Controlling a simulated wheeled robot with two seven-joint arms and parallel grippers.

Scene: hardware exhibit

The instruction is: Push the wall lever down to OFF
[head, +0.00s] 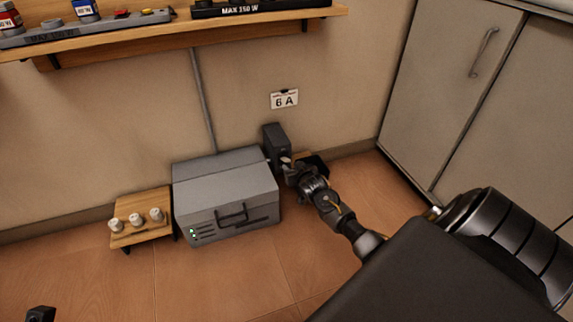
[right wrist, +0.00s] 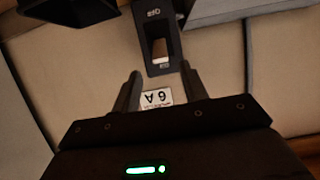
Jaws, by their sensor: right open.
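The wall lever has a pale handle (head: 286,160) on a dark wall box (head: 275,138), low on the wall right of the grey case. In the right wrist view, which is upside down, the pale handle (right wrist: 160,50) sits on a dark plate (right wrist: 148,20), at the end nearer the 6 A sign. Small labels stand at both plate ends; the far one looks like OFF. My right gripper (head: 290,171) is open and empty in front of the box; its fingers (right wrist: 161,71) flank the plate's near end. A dark piece (head: 41,314) at bottom left may be my left gripper.
The grey case (head: 225,190) stands close left of the box, with a wooden stand (head: 140,218) holding white knobs beyond it. A 6 A sign (head: 285,98) hangs above. A shelf (head: 180,38) runs overhead; cabinets (head: 450,80) stand right. Floor in front is clear.

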